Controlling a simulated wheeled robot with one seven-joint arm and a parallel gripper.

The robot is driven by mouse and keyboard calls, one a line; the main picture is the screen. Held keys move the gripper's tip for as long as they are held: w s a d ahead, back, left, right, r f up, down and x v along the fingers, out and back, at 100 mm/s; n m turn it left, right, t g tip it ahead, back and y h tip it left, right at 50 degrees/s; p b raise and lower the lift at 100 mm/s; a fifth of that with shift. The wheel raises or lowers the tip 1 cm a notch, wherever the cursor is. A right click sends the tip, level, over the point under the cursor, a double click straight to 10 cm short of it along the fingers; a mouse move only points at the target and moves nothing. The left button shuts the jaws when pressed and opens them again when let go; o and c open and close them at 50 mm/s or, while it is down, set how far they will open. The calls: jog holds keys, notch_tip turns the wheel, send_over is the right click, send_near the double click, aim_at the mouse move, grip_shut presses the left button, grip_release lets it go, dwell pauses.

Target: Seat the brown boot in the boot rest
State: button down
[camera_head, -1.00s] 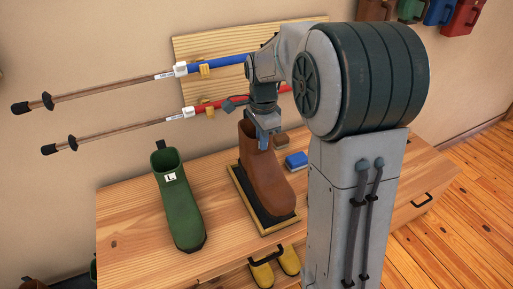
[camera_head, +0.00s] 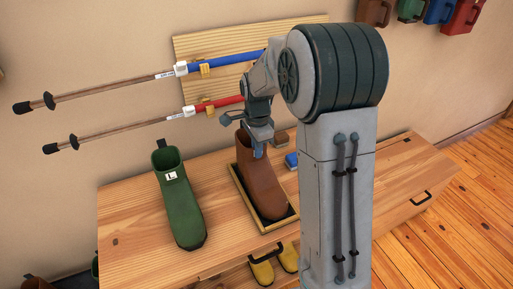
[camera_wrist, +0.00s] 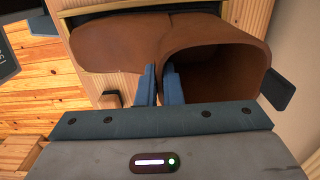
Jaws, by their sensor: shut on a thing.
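The brown boot (camera_head: 260,178) stands upright over the boot rest (camera_head: 247,211), a dark tray with a pale wooden rim on the bench. The dark floor shows around its toe; I cannot tell whether the sole touches it. My gripper (camera_head: 258,151) is shut on the rim of the boot's shaft. In the wrist view the blue fingers (camera_wrist: 162,84) pinch the shaft wall, with the boot's opening (camera_wrist: 218,65) at right and its foot (camera_wrist: 112,45) at left. The heel's base is hidden.
A green boot (camera_head: 179,205) marked L stands left on the wooden bench (camera_head: 125,225). A blue brush (camera_head: 291,160) and brown block (camera_head: 281,139) lie behind right. Two poles (camera_head: 120,90) hang on the wall. Yellow boots (camera_head: 263,272) sit below the bench top.

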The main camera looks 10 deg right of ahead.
jog(key=c, duration=1.6)
grip_release()
notch_tip(320, 180, up, 11)
jog(key=s+n+t, duration=0.1)
jog(key=s+n, duration=0.4)
jog(key=s, duration=0.3)
jog(key=s+f+n+t, duration=0.1)
jog(key=s+n, duration=0.4)
jog(key=s, duration=0.2)
jog(key=s+f+n+t, duration=0.1)
jog(key=s+n, duration=0.4)
jog(key=s, duration=0.3)
jog(key=shift+s+d+f+n, duration=0.15)
jog(key=shift+s+n, duration=0.2)
jog(key=shift+n, duration=0.05)
